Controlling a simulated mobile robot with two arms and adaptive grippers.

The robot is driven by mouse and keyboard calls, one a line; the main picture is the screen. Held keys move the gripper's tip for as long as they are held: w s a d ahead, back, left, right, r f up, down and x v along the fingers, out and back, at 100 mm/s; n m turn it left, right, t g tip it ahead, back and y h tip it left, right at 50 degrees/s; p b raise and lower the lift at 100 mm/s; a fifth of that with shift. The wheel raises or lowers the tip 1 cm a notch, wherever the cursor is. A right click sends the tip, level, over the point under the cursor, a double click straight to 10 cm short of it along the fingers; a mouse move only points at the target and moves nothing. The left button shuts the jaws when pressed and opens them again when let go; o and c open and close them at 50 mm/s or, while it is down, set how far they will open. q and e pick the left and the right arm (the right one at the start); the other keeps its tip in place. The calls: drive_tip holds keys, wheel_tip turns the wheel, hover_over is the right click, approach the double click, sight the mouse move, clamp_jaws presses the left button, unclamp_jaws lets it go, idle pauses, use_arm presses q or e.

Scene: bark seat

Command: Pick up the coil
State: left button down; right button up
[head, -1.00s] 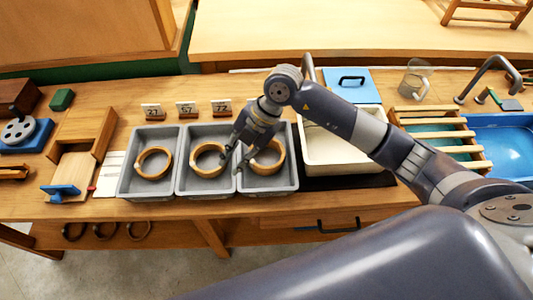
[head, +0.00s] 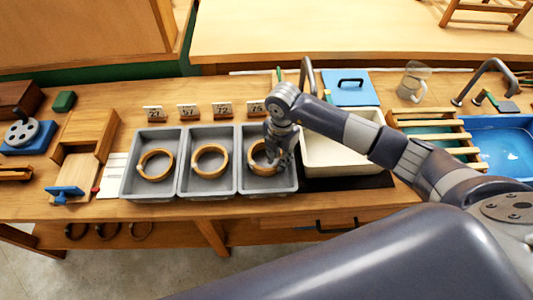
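Three tan ring-shaped coils lie one each in three grey trays in the head view: a left coil (head: 155,165), a middle coil (head: 209,161) and a right coil (head: 257,156). My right gripper (head: 275,162) points down over the right tray (head: 267,188), at the right side of its coil, and hides part of that coil. The fingers are small and overlap the coil, so I cannot tell whether they are open or shut on it. My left gripper is not in view.
Number cards (head: 222,109) stand behind the trays. A cream basin (head: 340,170) sits right of the right tray, with a slatted rack (head: 433,130) and blue sink (head: 505,145) beyond. A wooden box (head: 88,133) and blue reel device (head: 28,137) stand at the left.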

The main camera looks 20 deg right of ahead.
drive_tip(key=shift+f, duration=1.4)
clamp_jaws()
drive_tip(key=shift+r, duration=0.15)
